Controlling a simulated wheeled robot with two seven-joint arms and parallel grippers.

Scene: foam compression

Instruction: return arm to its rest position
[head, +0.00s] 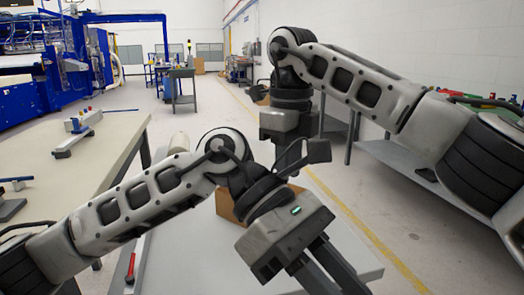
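My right arm comes in from the right edge, bent at its elbow, with its wrist hanging down near the middle. My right gripper (287,125) points down, and its fingertips are hidden behind my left wrist or too dark to make out. My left arm reaches in from the lower left across the grey table (205,262). My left gripper (325,272) points to the lower right, and its dark fingers run out of the bottom edge. I see nothing held in either. A brown box (229,206) is partly hidden behind my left wrist.
A beige table (110,150) at the left bears several small fixtures, one being a clamp-like tool (76,142). A red-handled tool (131,267) lies at the grey table's left. A bench with coloured bins (490,103) stands at the right.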

